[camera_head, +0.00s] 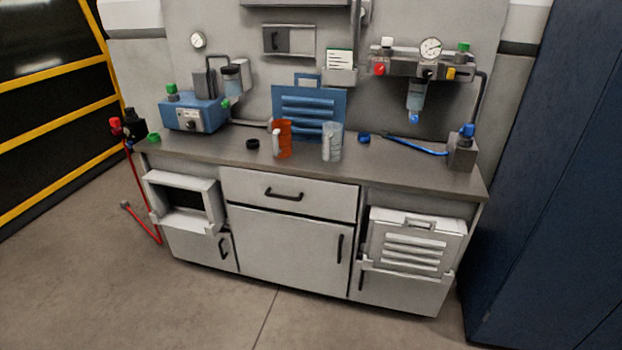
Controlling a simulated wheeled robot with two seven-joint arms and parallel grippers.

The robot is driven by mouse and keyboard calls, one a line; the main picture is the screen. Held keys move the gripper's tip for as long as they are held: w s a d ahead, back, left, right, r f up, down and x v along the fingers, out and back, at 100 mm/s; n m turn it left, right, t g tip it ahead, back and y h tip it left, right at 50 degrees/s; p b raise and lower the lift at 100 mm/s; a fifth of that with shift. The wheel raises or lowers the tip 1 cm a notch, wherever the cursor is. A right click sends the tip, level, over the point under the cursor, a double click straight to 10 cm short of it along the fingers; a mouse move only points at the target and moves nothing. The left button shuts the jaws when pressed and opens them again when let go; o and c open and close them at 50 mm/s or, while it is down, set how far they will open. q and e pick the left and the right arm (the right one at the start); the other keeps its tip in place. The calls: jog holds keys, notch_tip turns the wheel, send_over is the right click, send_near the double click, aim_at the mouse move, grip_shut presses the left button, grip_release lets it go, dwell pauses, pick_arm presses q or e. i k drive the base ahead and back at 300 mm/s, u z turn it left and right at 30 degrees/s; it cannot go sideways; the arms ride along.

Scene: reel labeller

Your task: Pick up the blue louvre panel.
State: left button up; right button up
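The blue louvre panel (308,111) stands on the grey worktop, upright or leaning near the back wall. It has several horizontal slats and a handle loop on its top edge. An orange jug (283,140) hides part of its lower left. A clear jug (332,143) hides part of its lower right. Neither of my grippers shows in the head view.
The worktop (390,168) has bare room at its front. A blue pump box (194,114) stands left, with a black ring (252,143) nearby. A blue hose (415,147) runs to a grey block (462,153) at right. A white louvre panel (414,246) sits on the cabinet front.

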aim_at(307, 108)
jog(key=u, duration=0.25)
jog(key=i, duration=1.7)
jog(key=z, duration=0.7)
